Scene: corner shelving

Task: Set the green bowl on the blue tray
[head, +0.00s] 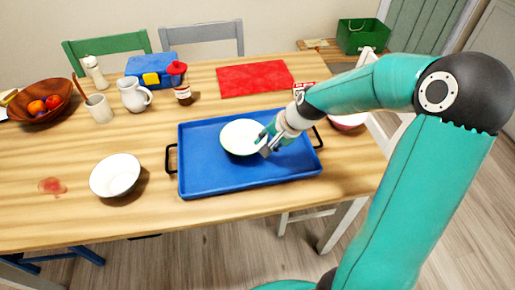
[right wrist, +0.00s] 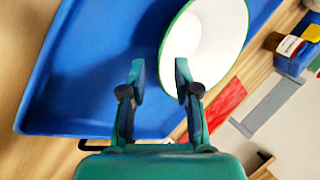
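The green bowl (head: 240,136), white inside with a thin green rim, is on the blue tray (head: 205,178), near its middle. It looks upright and resting on the tray. In the right wrist view the bowl (right wrist: 212,40) shows at the top, with the tray (right wrist: 75,100) to its left. My right gripper (head: 268,144) is at the bowl's right side, low over the tray. In the right wrist view its fingers (right wrist: 160,78) are apart, one outside the rim and one over the bowl's inside. I see no firm contact. My left gripper is not in view.
A white bowl (head: 115,176) stands left of the tray. A pink-and-white bowl (head: 347,122) is partly hidden behind my right arm. A red mat (head: 254,79), a bottle (head: 181,84), a pitcher (head: 134,95), a cup (head: 99,108) and a fruit bowl (head: 40,103) are farther back.

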